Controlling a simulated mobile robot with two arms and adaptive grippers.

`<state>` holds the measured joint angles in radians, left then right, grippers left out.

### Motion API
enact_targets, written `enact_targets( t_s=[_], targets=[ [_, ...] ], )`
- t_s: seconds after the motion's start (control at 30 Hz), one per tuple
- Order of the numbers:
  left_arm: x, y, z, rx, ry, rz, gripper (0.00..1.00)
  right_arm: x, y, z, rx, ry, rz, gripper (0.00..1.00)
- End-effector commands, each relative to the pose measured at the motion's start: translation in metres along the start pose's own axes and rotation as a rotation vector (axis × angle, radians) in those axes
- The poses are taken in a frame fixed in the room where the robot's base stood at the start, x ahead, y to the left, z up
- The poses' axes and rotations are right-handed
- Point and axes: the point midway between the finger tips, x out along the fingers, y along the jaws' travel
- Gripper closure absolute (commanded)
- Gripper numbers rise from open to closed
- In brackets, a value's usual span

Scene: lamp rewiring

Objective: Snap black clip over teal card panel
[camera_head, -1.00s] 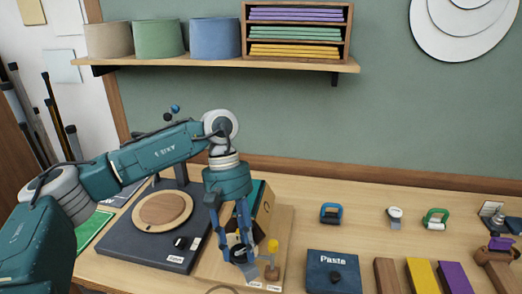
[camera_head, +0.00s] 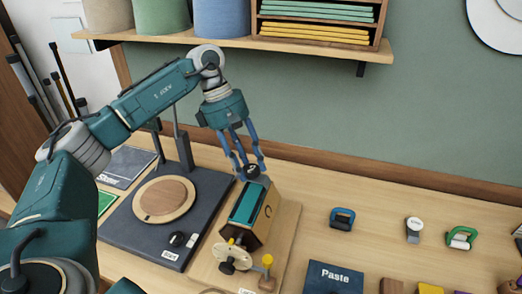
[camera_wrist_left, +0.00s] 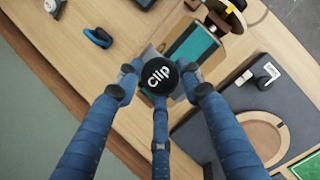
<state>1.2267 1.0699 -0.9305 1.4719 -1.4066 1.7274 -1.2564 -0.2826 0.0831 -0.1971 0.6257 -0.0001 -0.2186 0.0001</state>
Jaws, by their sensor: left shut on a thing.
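My left gripper (camera_head: 250,168) is shut on the black clip (camera_wrist_left: 160,75); the clip's round black top reads "clip" in the left wrist view. In the head view the clip (camera_head: 252,171) is a small dark shape between the fingertips. The teal card panel (camera_head: 246,204) lies on the sloping top of a wooden block, just below and in front of the gripper. It also shows in the left wrist view (camera_wrist_left: 195,46), beyond the clip. The clip appears apart from the panel, near its back end; the exact gap is unclear. The clip's lower part is hidden. My right gripper is out of view.
A knob and crank (camera_head: 233,255) stand at the block's front, beside a yellow-topped peg (camera_head: 267,262). A dark turntable base (camera_head: 125,229) lies left.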

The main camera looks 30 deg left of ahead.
Motion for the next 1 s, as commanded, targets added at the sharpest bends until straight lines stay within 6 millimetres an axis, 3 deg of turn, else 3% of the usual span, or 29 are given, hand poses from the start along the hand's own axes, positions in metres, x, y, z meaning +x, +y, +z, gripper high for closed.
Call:
enact_targets(
  t_s=[0.17,0.4,0.53,0.67,0.87,1.0],
  targets=[
    [0.003,-0.001,-0.001,0.001,0.000,-0.001,0.85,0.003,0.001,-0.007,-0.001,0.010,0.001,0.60],
    [0.018,-0.002,-0.007,0.002,0.000,-0.002,0.85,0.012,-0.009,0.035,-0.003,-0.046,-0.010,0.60],
    [0.030,-0.002,-0.012,0.001,0.000,-0.002,0.85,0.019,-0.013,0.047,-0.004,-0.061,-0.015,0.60],
    [0.042,-0.003,-0.017,0.001,0.000,-0.002,0.85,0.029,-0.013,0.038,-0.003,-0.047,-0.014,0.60],
    [0.058,-0.004,-0.023,0.002,0.000,-0.001,0.85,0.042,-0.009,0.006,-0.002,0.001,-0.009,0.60],
    [0.061,-0.004,-0.025,0.002,0.000,-0.001,0.85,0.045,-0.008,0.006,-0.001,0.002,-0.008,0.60]
  ],
)
